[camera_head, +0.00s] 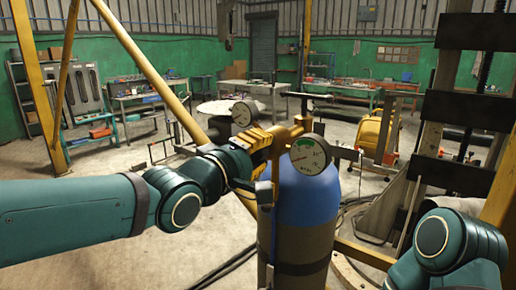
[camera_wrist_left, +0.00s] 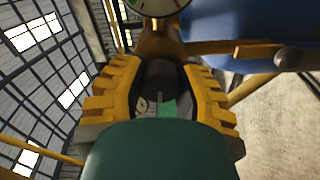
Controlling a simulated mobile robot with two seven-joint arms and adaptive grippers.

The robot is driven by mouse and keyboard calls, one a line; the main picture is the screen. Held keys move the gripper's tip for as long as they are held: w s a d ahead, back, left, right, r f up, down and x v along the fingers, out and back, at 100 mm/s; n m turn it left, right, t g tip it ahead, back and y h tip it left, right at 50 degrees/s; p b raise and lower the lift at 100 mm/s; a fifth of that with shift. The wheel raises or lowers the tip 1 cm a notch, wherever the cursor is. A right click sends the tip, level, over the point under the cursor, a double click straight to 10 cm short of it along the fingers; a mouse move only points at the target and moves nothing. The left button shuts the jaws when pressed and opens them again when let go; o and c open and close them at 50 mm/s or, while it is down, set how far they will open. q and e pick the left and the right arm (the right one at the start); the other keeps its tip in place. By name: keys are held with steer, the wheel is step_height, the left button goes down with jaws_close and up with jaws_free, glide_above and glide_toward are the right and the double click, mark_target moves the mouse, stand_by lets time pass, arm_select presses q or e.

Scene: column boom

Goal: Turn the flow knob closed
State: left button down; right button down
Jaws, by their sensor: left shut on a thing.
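A blue gas cylinder (camera_head: 303,200) stands upright in the middle of the head view. A brass regulator (camera_head: 295,130) sits at its top with two round dial gauges, one at the left (camera_head: 244,113) and one at the front (camera_head: 309,155). My left gripper (camera_head: 268,138) reaches in from the left to the regulator. In the left wrist view its yellow ribbed fingers (camera_wrist_left: 160,72) stand either side of a dark flow knob (camera_wrist_left: 160,82) and are shut on it. In the head view the fingers hide the knob. My right gripper is not in view.
A yellow slanted pole (camera_head: 150,70) rises behind my left arm. A dark-plated frame (camera_head: 465,110) stands at the right. A yellow machine (camera_head: 372,133) is behind the cylinder. Workbenches (camera_head: 145,95) line the green back wall. Open concrete floor lies at the left front.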

arm_select(q)
steer(key=shift+f+n, duration=0.1)
steer(key=shift+n, duration=0.5)
steer(key=c, duration=0.6)
jaws_free()
steer(key=shift+d, duration=0.1)
steer(key=shift+s+a, duration=0.4)
steer(key=v, duration=1.1)
steer(key=shift+d, duration=0.1)
